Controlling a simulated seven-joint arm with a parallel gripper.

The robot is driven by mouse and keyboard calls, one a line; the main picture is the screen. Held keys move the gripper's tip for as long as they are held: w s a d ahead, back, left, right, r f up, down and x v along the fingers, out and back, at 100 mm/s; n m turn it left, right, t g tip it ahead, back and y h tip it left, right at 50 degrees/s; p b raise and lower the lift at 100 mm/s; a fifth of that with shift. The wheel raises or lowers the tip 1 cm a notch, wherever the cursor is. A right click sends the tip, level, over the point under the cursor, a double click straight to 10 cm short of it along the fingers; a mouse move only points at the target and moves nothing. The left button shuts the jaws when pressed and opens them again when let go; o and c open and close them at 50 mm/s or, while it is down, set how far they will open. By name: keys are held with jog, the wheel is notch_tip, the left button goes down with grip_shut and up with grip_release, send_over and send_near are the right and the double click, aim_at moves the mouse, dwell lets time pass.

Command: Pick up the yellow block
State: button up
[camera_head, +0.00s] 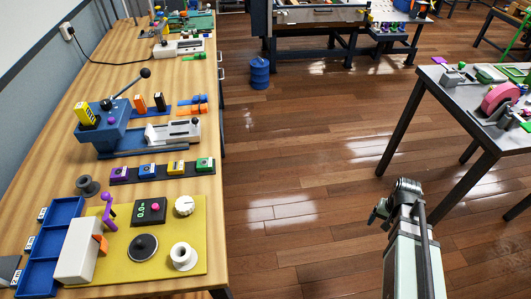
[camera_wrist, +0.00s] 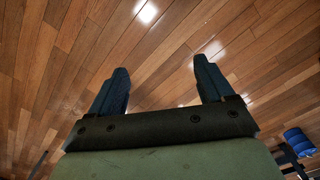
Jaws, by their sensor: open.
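A yellow block (camera_head: 86,113) with dark markings stands upright, slightly tilted, on the left part of a blue lever machine on the workbench at the left in the head view. In the head view my arm is at the lower right, over the floor and well apart from the bench. No yellow block shows in the wrist view.
The blue lever machine (camera_head: 115,128) has a raised black-knobbed lever. A yellow panel (camera_head: 222,235) with a dial and a blue tray (camera_head: 48,240) lie at the bench's front. A grey table (camera_head: 450,85) stands right; a blue barrel (camera_head: 259,73) stands behind. Floor between is clear.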

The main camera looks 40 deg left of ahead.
jog(key=w+a+r+n, duration=0.1)
jog(key=a+r, duration=0.3)
jog(key=a, duration=0.5)
jog(key=w+a+r+n, duration=0.1)
jog(key=a+r, duration=0.3)
jog(key=a, duration=0.5)
jog(key=s+a+r+n, duration=0.1)
jog(key=s+a+r, duration=0.35)
jog(key=a, duration=0.55)
jog(key=s+a+r+n, duration=0.1)
jog(key=s+a+r, duration=0.3)
jog(key=a, duration=0.5)
notch_tip(320, 180, up, 19)
jog(key=n, duration=0.3)
send_over(175, 165)
notch_tip(175, 165, down, 14)
jog(key=shift+d+r, duration=0.1)
jog(key=shift+r, duration=0.15)
jog(key=shift+c, duration=0.4)
jog(key=c, duration=1.3)
